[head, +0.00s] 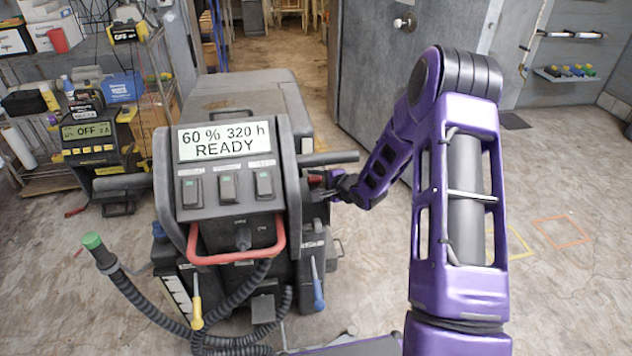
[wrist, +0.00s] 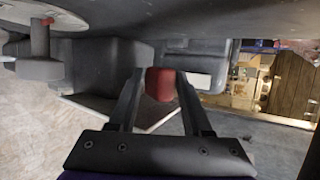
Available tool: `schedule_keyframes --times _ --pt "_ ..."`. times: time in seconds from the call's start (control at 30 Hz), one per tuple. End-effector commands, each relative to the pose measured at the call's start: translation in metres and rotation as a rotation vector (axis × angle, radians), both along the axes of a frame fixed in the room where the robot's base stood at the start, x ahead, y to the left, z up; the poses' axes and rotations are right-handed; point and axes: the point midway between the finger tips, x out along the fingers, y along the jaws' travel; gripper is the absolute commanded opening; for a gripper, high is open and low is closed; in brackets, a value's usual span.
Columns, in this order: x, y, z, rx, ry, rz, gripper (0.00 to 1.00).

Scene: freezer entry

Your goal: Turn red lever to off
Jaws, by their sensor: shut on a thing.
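The red lever (head: 315,180) is on the right side of the dark grey machine (head: 297,125), below its side handle. In the wrist view the red lever (wrist: 160,84) sits between my two fingers. My gripper (head: 328,188) reaches the machine from the right, and its fingers (wrist: 159,88) are shut on the lever from both sides. The lever's base and its markings are hidden, so I cannot tell its exact setting. The machine's display (head: 223,140) reads "60 % 320 h READY".
A dark side handle (head: 328,158) sticks out just above my gripper. A red front handle (head: 237,258) and thick black hoses (head: 150,302) are at the machine's front. A second device (head: 88,131) showing "OFF" stands at the left by shelves.

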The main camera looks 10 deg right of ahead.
Motion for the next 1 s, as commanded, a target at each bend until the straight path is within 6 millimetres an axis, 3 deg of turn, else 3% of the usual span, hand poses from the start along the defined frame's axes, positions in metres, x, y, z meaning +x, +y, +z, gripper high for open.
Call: schedule_keyframes --times 0.03,0.43,0.47,0.5,0.83,1.0 --pt "0.007 0.0 0.01 0.002 -0.024 0.0 0.0" --pt "0.008 0.0 0.011 0.001 -0.026 0.002 0.0" --pt "0.008 0.0 0.011 0.001 -0.026 0.002 0.51" --pt "0.008 0.0 0.011 0.0 -0.025 0.001 0.58" --pt "0.002 -0.002 0.008 0.0 -0.013 0.0 0.6" --pt "-0.018 -0.012 0.019 0.0 -0.013 -0.002 0.6"
